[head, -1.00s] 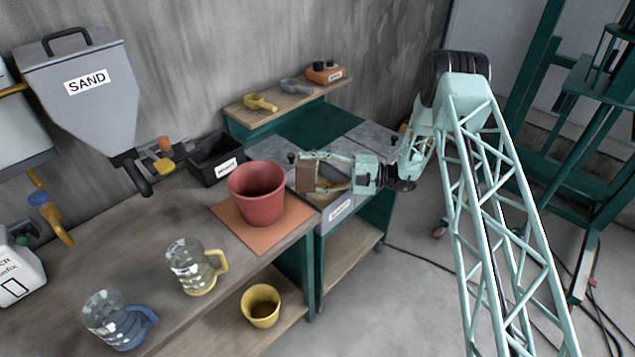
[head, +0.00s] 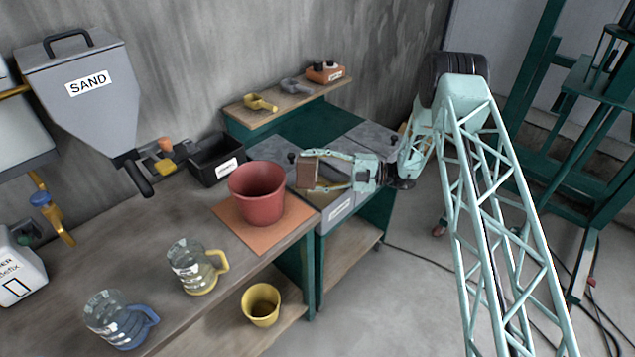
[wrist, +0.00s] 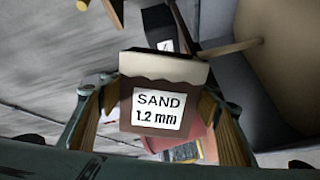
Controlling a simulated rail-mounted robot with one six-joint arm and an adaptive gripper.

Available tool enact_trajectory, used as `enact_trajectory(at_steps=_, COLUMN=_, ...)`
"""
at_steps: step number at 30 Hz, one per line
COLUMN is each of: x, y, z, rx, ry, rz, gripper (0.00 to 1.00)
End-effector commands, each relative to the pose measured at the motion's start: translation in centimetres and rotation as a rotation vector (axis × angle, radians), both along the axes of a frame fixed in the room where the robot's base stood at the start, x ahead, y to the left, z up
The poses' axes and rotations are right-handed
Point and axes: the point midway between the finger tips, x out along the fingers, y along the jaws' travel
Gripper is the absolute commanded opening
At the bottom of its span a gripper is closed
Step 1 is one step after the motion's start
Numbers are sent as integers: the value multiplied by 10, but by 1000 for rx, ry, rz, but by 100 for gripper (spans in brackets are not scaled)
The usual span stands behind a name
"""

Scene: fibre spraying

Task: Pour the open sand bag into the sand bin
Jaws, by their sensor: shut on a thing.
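My gripper (head: 310,172) is shut on a brown sand bag (head: 306,171), with one finger on each side of it. In the wrist view the bag (wrist: 158,105) has a white label reading "SAND 1.2 mm" and a pale band along its top. My wood-faced fingers (wrist: 158,120) flank it there. In the head view the bag is over the bench, right of the red pot. A grey bin (head: 340,212) with a white label is below my gripper; the label is too small to read and my gripper partly covers the bin. Whether sand is leaving the bag cannot be told.
A red pot (head: 257,192) stands on an orange mat (head: 250,236) close left of the bag. A black labelled box (head: 215,160) is behind it. A grey hopper marked SAND (head: 85,110) hangs at the left. Two jugs stand at the front left.

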Motion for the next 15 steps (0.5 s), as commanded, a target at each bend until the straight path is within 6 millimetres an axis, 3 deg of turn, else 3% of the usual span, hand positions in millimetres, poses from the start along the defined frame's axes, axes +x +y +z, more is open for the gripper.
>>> enact_trajectory(at_steps=15, x=4, y=0, z=2, rx=1, ry=57, rz=0, gripper=35)
